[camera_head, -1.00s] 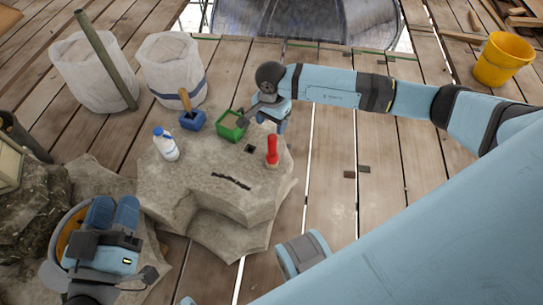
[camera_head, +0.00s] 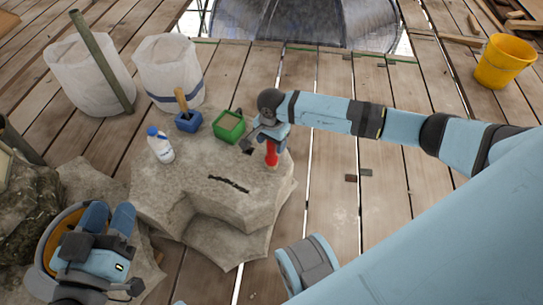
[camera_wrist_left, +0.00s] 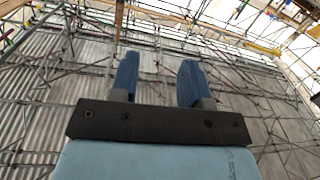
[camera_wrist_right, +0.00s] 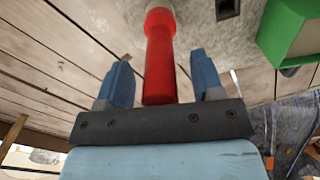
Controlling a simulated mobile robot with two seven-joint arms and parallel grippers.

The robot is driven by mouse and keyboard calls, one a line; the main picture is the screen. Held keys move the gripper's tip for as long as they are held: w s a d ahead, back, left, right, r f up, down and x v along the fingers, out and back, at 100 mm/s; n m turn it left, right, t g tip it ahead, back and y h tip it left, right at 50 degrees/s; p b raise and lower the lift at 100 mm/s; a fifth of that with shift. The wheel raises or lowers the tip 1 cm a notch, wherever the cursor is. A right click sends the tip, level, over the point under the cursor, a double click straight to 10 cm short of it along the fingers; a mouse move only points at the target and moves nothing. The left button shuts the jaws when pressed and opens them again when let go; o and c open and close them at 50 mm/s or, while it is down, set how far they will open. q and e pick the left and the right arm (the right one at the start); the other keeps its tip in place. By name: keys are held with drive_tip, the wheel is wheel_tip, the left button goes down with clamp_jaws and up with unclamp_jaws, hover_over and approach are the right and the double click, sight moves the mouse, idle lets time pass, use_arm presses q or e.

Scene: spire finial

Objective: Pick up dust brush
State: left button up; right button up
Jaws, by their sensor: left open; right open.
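The red-handled tool (camera_head: 271,158), seemingly the dust brush, stands upright on the stone block (camera_head: 205,210), its pale lower end on the stone. My right gripper (camera_head: 268,140) is open at the top of its handle. In the right wrist view the red handle (camera_wrist_right: 158,60) lies between the two spread blue fingers of the right gripper (camera_wrist_right: 163,78), with gaps at both sides. My left gripper (camera_head: 108,218) is open and empty at the lower left, fingers pointing up. In the left wrist view its fingers (camera_wrist_left: 157,80) have nothing between them.
A green open box (camera_head: 229,128), a blue container (camera_head: 188,122) with a wooden handle and a white bottle (camera_head: 160,146) stand on the stone. The stone top has a dark slot (camera_head: 228,184). White sacks (camera_head: 170,72) stand behind; a yellow bucket (camera_head: 504,60) is far right.

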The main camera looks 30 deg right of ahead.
drive_tip(key=c, duration=1.1)
drive_tip(key=shift+r, duration=0.1)
